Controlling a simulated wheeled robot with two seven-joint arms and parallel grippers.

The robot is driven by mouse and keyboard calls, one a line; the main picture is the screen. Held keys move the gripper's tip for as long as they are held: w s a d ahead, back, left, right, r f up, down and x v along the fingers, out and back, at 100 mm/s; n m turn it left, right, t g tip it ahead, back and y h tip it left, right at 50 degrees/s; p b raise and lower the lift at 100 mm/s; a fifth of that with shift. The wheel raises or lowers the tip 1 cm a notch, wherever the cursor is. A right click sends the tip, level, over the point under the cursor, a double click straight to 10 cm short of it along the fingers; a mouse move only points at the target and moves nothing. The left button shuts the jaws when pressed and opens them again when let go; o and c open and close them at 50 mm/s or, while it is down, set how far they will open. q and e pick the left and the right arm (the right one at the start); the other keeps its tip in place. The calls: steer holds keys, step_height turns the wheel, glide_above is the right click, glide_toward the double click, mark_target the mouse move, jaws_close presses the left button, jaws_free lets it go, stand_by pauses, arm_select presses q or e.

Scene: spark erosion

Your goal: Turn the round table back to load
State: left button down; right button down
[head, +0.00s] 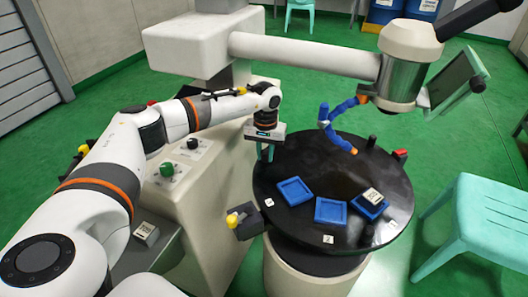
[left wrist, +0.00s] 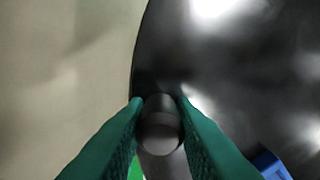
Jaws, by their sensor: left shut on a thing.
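The black round table (head: 270,178) stands on a pale drum at the middle right of the head view. Short dark pegs stand on its rim, one at the back (head: 371,141) and one at the front right (head: 369,232). My left gripper (head: 266,152) is at the table's left back rim, pointing down. In the left wrist view its green fingers (left wrist: 160,112) are shut on a dark round peg (left wrist: 160,133) at the table's edge. In the head view the gripper hides this peg. My right gripper is not in view.
Blue trays (head: 330,211) lie on the table; the right one holds a labelled block (head: 372,196). A blue jointed hose (head: 338,112) hangs over the table. A dark box with a yellow knob (head: 234,219) sits by the front left rim. A mint stool (head: 480,215) stands right.

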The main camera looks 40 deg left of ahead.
arm_select(q)
steer(key=shift+w+r, duration=0.15)
steer(key=c, duration=1.2)
jaws_free()
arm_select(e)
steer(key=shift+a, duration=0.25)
arm_select(q)
step_height(320, 180, up, 12)
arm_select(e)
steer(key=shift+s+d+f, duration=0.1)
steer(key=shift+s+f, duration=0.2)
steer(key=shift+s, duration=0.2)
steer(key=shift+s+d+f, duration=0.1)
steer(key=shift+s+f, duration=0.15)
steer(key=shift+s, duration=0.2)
arm_select(q)
steer(key=shift+p, duration=0.3)
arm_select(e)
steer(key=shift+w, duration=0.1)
